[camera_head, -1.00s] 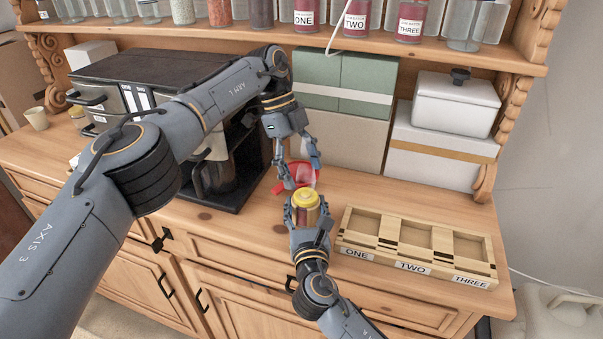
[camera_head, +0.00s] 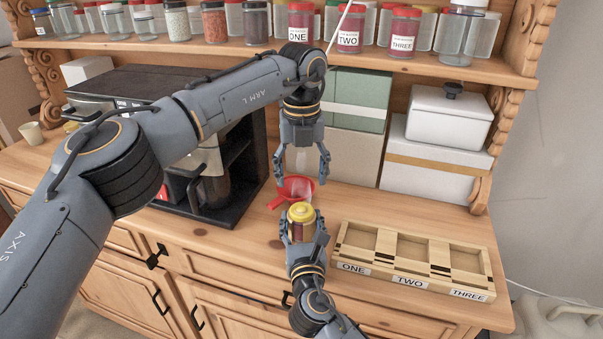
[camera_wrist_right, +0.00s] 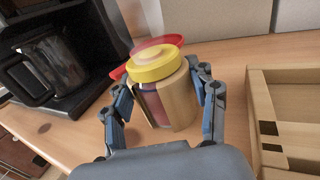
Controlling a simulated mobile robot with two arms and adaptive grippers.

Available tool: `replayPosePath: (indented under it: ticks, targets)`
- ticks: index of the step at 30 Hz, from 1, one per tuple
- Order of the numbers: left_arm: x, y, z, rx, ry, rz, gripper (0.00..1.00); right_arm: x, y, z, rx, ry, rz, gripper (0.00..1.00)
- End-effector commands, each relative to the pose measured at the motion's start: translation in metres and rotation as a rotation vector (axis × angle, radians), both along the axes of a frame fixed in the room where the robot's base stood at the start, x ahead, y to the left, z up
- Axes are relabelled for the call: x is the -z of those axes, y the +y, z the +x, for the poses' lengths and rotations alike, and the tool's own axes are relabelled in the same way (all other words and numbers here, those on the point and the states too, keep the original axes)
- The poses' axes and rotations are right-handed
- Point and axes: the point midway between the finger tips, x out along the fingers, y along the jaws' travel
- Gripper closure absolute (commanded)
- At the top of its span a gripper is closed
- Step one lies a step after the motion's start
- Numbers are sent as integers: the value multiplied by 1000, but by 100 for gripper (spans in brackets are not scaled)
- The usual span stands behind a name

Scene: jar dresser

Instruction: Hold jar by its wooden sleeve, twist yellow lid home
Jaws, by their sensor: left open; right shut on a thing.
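The jar stands upright in a wooden sleeve (camera_wrist_right: 178,103), with dark red contents showing through a gap in the sleeve. The yellow lid (camera_head: 301,211) sits on top of the jar; in the right wrist view the lid (camera_wrist_right: 155,64) looks slightly tilted, and I cannot tell how tightly it is seated. My right gripper (camera_head: 301,228) is shut on the wooden sleeve, one finger on each side, also seen in the right wrist view (camera_wrist_right: 160,105). My left gripper (camera_head: 301,180) is open and empty, pointing down above and behind the lid, apart from it.
A red funnel (camera_head: 293,188) lies on the dresser top behind the jar. A wooden tray (camera_head: 410,262) with compartments labelled ONE, TWO and THREE is to the right. A black coffee machine (camera_head: 180,130) stands left. Boxes are behind, and jars line the shelf above.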

Motion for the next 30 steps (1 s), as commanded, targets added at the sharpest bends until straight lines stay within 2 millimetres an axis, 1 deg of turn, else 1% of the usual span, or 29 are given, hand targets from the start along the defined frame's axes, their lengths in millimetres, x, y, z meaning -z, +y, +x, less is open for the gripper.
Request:
replayPosePath:
  ticks: [5, 12, 18, 22, 30]
  targets:
    - [12, 0, 0, -2, 3, 0, 32, 0, 0, 0, 0, -1, 0, 100]
    - [49, 0, 0, -3, 4, 0, 32, -1, 0, 0, 0, -1, 0, 100]
    - [73, 0, 0, -3, 3, 0, 32, -1, 0, 0, 0, -1, 0, 100]
    - [79, 0, 0, -3, 2, 0, 32, -1, 0, 0, 0, -1, 0, 100]
    - [80, 0, 0, -3, 2, 0, 32, 0, 0, 0, 0, -1, 0, 100]
